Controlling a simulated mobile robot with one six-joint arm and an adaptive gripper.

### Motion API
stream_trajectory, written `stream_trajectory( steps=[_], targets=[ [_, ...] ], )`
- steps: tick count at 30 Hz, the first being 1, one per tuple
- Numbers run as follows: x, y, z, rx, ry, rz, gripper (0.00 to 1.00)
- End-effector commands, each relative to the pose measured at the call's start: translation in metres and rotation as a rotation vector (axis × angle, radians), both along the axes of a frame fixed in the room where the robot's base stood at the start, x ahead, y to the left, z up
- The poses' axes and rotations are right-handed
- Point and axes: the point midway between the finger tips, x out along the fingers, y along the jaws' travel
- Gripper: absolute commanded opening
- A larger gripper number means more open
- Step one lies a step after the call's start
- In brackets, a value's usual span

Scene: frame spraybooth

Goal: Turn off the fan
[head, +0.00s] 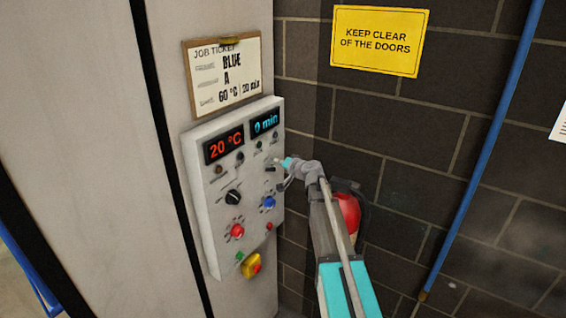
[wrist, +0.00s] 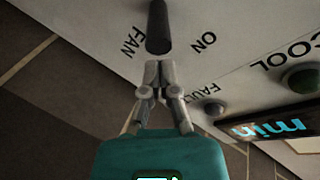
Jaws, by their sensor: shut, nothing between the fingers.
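The fan switch is a black lever (wrist: 158,28) on the light panel, at the top of the wrist view. The printed word FAN is at its left and ON at its right. My gripper (wrist: 158,66) is shut and empty, with its fingertips right at the lever's near end. I cannot tell whether they touch it. In the head view my gripper (head: 282,163) is at the right edge of the control panel (head: 213,265), where it partly hides the area around the fan switch.
The panel displays show 20 °C (head: 224,146) and 0 min (head: 265,123). Close by are a black knob (head: 233,197), a blue button (head: 269,202), a red button (head: 237,231) and a yellow-based emergency stop (head: 252,265). A red extinguisher (head: 348,212) stands behind my arm by the brick wall.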

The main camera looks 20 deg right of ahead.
Motion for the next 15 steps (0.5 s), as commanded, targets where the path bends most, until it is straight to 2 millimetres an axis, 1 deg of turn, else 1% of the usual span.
stream_trajectory(
  steps=[1,5,15],
  targets=[
    [-0.0049,0.0030,-0.0046,0.000,0.000,0.000,0.00],
    [-0.0092,0.0063,-0.0071,0.000,0.000,0.000,0.00],
    [-0.0102,0.0072,-0.0072,0.000,0.000,0.000,0.00]
  ],
)
